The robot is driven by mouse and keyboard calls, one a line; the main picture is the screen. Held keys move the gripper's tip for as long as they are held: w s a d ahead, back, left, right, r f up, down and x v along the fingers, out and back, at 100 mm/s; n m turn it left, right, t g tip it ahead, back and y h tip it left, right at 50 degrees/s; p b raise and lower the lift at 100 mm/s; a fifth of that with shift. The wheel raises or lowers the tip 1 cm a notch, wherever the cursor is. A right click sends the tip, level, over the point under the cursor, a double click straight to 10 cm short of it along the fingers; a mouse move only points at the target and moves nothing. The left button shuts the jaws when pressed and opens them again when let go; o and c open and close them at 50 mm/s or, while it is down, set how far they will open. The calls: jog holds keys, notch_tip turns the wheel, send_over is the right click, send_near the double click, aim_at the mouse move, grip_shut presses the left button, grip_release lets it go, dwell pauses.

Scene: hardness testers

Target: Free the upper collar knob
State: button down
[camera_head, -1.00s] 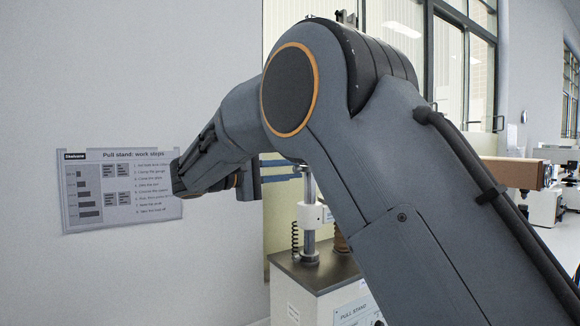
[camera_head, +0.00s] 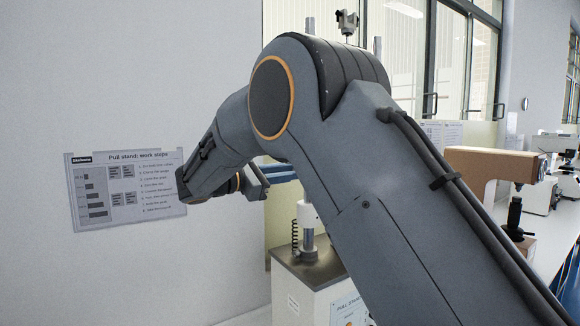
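The pull stand (camera_head: 300,290) is a pale cabinet with a dark top, partly behind my arm. A metal column rises from it and carries a white collar (camera_head: 306,213). A coiled spring (camera_head: 295,238) hangs to the collar's left. My arm crosses in front and hides the stand's middle; I cannot make out the upper collar knob. My gripper (camera_head: 284,174) has blue fingers pointing right, above the white collar. I cannot tell whether they touch anything or how far apart they are.
A sheet headed "Pull stand: work steps" (camera_head: 125,188) is on the wall at left. Metal post tops (camera_head: 310,25) and a small dark fitting (camera_head: 346,22) show above my arm. A brown machine head (camera_head: 490,165) stands at right, with more instruments behind it.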

jog(key=n, duration=0.6)
jog(key=shift+p, duration=0.35)
jog(key=shift+n, duration=0.3)
jog(key=c, duration=1.7)
grip_release()
jog(key=shift+o, duration=0.2)
jog(key=shift+a, duration=0.15)
jog(key=b+v, duration=0.3)
jog(key=v, duration=0.4)
jog(key=shift+s+a+b, duration=0.2)
jog(key=shift+s+b, duration=0.05)
jog(key=shift+b, duration=0.1)
